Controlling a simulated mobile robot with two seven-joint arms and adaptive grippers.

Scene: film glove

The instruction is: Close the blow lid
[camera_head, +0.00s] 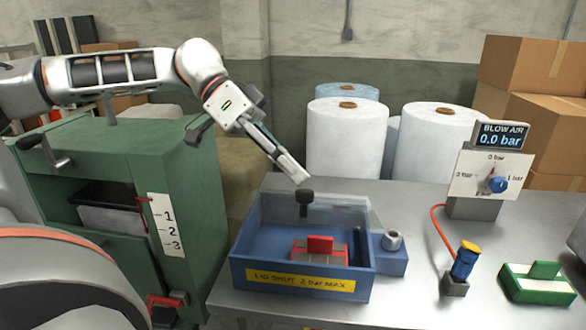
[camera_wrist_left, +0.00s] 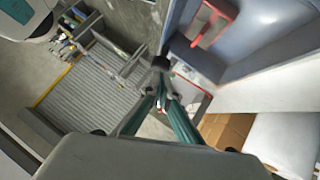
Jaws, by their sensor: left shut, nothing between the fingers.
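The blow box (camera_head: 300,282) is a blue open-topped tray with a yellow label on its front. Its clear lid (camera_head: 340,212) appears raised at the back of the box, with a black knob (camera_head: 305,198) on it. A red block (camera_head: 320,245) sits inside on a grey and red base; red parts also show in the left wrist view (camera_wrist_left: 215,20). My left gripper (camera_head: 301,178) is shut and empty, its tips just above the knob; I cannot tell whether they touch. In the wrist view its fingers (camera_wrist_left: 162,88) meet near a dark piece, probably the knob. My right gripper is not in view.
A green cabinet (camera_head: 190,165) stands left of the table. A gauge panel (camera_head: 488,178) reading 0.0 bar, a blue and yellow nozzle (camera_head: 465,262) with a red hose and a green tray (camera_head: 538,285) lie to the right. White rolls (camera_head: 345,140) stand behind.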

